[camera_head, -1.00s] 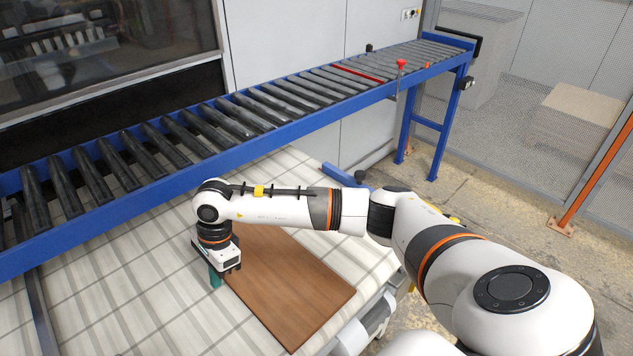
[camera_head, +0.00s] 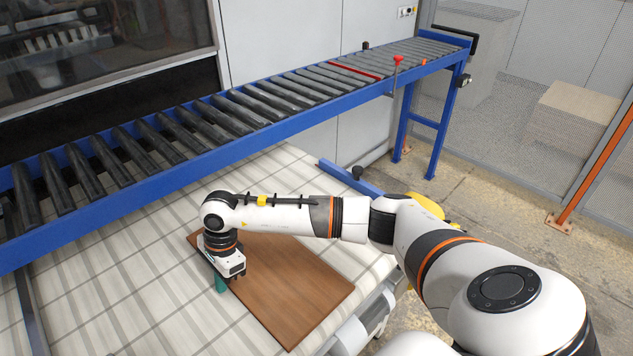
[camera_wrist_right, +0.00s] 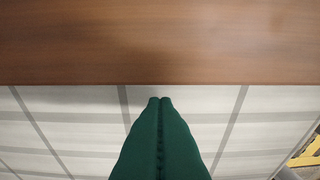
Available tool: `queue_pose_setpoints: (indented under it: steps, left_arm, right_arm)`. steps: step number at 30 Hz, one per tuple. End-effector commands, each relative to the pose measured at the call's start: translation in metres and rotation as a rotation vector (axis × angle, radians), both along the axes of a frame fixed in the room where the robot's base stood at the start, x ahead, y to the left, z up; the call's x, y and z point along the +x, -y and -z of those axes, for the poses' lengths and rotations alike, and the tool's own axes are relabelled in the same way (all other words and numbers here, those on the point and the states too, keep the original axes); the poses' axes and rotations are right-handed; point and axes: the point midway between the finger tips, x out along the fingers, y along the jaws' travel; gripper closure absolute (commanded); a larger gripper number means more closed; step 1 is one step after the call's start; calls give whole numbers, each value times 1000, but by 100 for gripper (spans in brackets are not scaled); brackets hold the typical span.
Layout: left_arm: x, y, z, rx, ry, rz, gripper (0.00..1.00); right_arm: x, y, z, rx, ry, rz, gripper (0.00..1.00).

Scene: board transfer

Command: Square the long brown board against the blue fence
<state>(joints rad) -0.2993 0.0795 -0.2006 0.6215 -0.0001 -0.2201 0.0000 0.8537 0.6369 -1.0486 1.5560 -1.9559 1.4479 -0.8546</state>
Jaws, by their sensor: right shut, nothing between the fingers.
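The long brown board (camera_head: 292,296) lies flat and slanted on the pale checked table, its near right part clear and its middle partly behind my right arm. My right gripper (camera_head: 220,287) points down at the board's near left long edge, with its green fingers shut and empty. In the right wrist view the fingertips (camera_wrist_right: 160,101) are just short of the board's straight edge (camera_wrist_right: 160,60); whether they touch it I cannot tell. The blue fence (camera_head: 345,178) shows as a short bar at the table's far edge, apart from the board's visible part. My left gripper is out of view.
A blue roller conveyor (camera_head: 130,180) runs along the back of the checked table (camera_head: 120,300). The table left of the board is clear. Mesh fencing (camera_head: 560,60) is at the right.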

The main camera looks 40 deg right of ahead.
Motion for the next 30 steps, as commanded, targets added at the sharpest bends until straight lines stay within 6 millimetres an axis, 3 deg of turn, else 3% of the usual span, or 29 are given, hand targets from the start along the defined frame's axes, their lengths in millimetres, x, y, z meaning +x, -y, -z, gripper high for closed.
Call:
queue_pose_setpoints:
  steps: [5, 30]
  left_arm:
    - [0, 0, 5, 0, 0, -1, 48]
    - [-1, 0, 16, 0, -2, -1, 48]
  right_arm:
    - [0, 3, 10, 0, 0, 2, 100]
    - [2, 48, 9, -4, -1, 4, 100]
